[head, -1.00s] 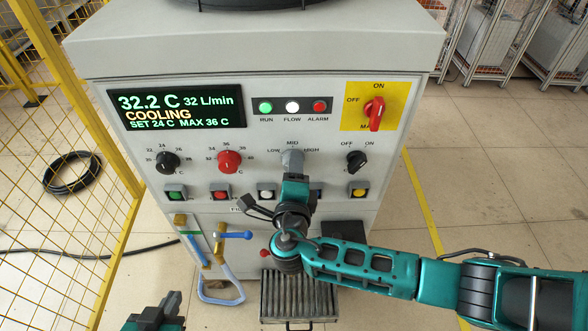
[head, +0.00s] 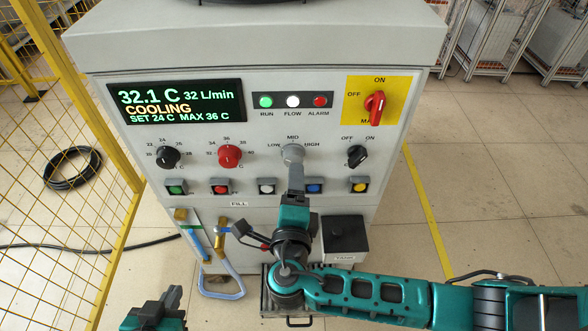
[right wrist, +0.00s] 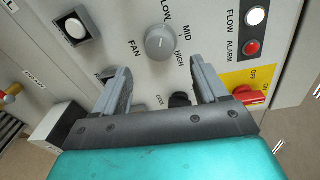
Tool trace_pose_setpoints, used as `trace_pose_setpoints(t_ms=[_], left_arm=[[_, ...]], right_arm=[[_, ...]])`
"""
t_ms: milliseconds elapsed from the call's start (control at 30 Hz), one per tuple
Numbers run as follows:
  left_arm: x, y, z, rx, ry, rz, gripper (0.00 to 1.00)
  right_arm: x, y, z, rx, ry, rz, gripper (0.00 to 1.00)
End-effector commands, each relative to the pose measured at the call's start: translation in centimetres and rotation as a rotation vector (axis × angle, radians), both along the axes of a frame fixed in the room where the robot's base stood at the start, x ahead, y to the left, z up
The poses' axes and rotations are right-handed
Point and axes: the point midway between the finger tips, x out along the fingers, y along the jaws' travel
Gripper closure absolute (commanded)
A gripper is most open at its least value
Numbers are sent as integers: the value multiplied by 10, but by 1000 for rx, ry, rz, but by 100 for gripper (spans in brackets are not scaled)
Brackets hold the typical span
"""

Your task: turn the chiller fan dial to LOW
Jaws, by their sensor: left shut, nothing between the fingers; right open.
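The chiller fan dial (head: 292,153) is a grey knob on the front panel, with LOW at its left, MID above and HIGH at its right in the head view. In the right wrist view the dial (right wrist: 160,42) stands clear beyond the fingertips. I cannot tell surely which mark it points to. My right gripper (head: 296,182) is below and in front of the dial, apart from it. In the right wrist view my right gripper (right wrist: 163,78) is open and empty. My left gripper (head: 173,298) is shut and empty at the lower left, far from the dial.
A black dial (head: 357,156) sits right of the fan dial, a red dial (head: 230,156) left of it. A row of buttons, including a white one (head: 267,186), runs below. Hoses (head: 222,285) hang at the lower left. A yellow fence (head: 75,200) stands left.

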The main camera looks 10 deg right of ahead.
Motion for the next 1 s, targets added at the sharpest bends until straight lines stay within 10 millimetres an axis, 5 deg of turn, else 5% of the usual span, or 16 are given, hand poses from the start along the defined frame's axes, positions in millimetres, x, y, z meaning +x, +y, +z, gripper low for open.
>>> trace_pose_setpoints(t_ms=[333, 1000], left_arm=[[0, 0, 0, 0, 0, 0, 100], [0, 0, 0, 0, 0, 0, 100]], right_arm=[[-55, 14, 5, 0, 1, -1, 27], [-60, 16, 6, 0, -1, -1, 27]])
